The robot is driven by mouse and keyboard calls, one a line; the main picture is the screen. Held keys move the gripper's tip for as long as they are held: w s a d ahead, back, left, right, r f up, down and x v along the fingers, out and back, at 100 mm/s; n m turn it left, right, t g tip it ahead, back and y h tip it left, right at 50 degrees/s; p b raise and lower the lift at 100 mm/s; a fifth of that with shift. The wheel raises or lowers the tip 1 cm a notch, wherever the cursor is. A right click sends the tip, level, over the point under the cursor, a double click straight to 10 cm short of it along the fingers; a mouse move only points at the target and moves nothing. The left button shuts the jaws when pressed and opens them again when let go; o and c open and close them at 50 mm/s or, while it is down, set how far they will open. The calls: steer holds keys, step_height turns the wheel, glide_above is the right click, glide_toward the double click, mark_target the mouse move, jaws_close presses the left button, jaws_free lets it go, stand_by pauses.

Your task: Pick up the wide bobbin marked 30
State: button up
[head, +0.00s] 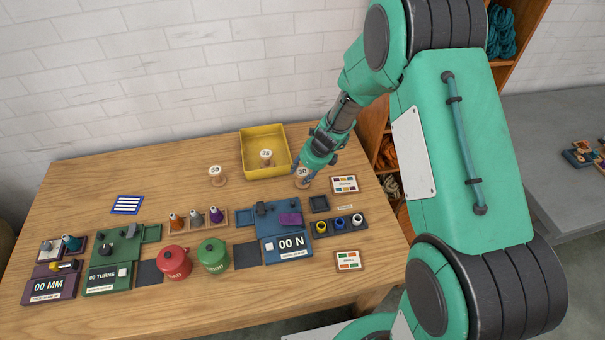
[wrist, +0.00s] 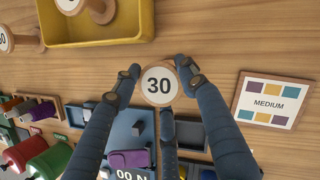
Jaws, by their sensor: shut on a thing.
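The wide bobbin marked 30 (head: 303,172) is at the right of the wooden table, right of the yellow tray. In the wrist view its round white top with "30" (wrist: 160,86) faces the camera, with a wooden rim around it. My gripper (head: 316,161) reaches down to it from above and right. In the wrist view the gripper's dark fingers (wrist: 160,80) are shut on the bobbin from both sides.
A yellow tray (head: 284,173) holds a bobbin marked 35 (head: 266,155). A bobbin marked 50 (head: 215,171) stands left of it. A blue machine (head: 270,227) and a card reading MEDIUM (wrist: 268,101) are close by. Bare table lies at the far left.

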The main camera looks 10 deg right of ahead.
mark_target(300, 171)
step_height(300, 171, up, 3)
steer(key=shift+f+p, duration=0.1)
steer(key=shift+p, duration=0.6)
steer(key=shift+s+r, duration=0.2)
steer(key=shift+r, duration=0.1)
steer(key=s+d+r, duration=0.1)
steer(key=s, duration=1.4)
steer(key=shift+s, duration=0.25)
steer(key=shift+d+r, duration=0.1)
